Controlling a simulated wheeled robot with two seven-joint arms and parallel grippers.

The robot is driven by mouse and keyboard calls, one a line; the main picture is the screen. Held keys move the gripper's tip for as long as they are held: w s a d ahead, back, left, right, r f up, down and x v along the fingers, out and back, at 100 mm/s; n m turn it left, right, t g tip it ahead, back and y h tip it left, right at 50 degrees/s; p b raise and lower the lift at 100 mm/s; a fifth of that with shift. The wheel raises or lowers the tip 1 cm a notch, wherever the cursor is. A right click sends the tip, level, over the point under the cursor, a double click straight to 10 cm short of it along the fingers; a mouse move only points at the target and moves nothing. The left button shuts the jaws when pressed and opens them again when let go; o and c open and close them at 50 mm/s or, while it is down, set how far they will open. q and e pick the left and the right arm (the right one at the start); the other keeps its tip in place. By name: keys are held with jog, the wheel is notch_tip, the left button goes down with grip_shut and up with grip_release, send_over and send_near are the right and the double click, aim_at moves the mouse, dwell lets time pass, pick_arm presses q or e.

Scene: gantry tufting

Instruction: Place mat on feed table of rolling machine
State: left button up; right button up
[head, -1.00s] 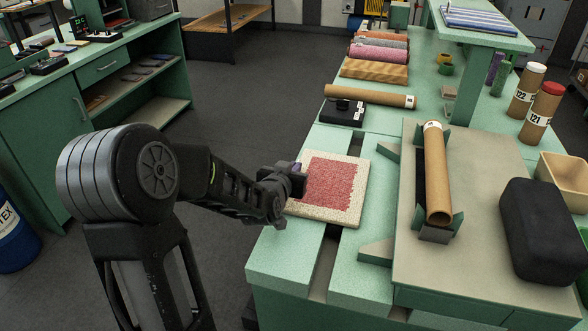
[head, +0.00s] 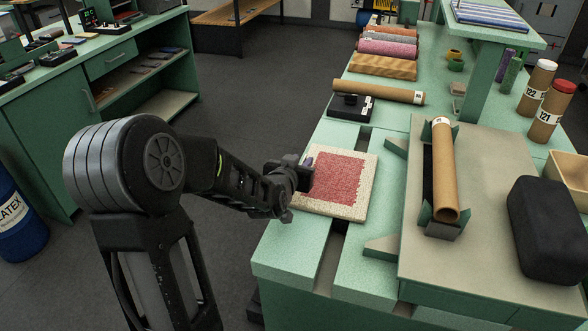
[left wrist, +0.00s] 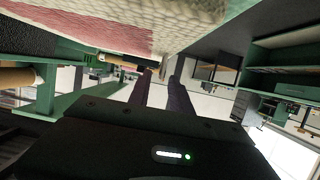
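The mat (head: 353,207), a square with a cream border and red middle, lies flat on the green slatted table (head: 290,249). My left gripper (head: 307,168) is at the mat's left edge and hides part of it. In the left wrist view the fingers (left wrist: 162,80) stand apart with a bright gap and nothing seen between them. The mat (left wrist: 195,18) fills the top of that view, beside the fingertips. Right of the mat, a beige-topped stand (head: 480,258), possibly the rolling machine, carries a cardboard tube (head: 444,170) in a cradle. My right gripper is not in view.
A black box (head: 351,108), another tube (head: 378,91) and rolled mats (head: 383,66) lie behind the mat. A black rounded block (head: 550,228) is at right. Green brackets (head: 384,247) stick out beside the stand. Floor (head: 250,90) left of the table is clear.

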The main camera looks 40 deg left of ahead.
pick_arm(q)
jog(key=b+v, duration=0.1)
jog(key=v, duration=0.7)
jog(key=shift+s, duration=0.25)
jog(key=s+b, duration=0.2)
jog(key=b, duration=0.4)
jog(key=shift+s, duration=0.1)
jog(key=shift+s+d+r+b, duration=0.3)
jog(key=shift+d+r+b, duration=0.1)
jog(key=shift+b, duration=0.25)
jog(key=shift+d+r, duration=0.15)
jog(key=shift+r, duration=0.05)
jog(key=shift+o, duration=0.2)
dwell(0.6)
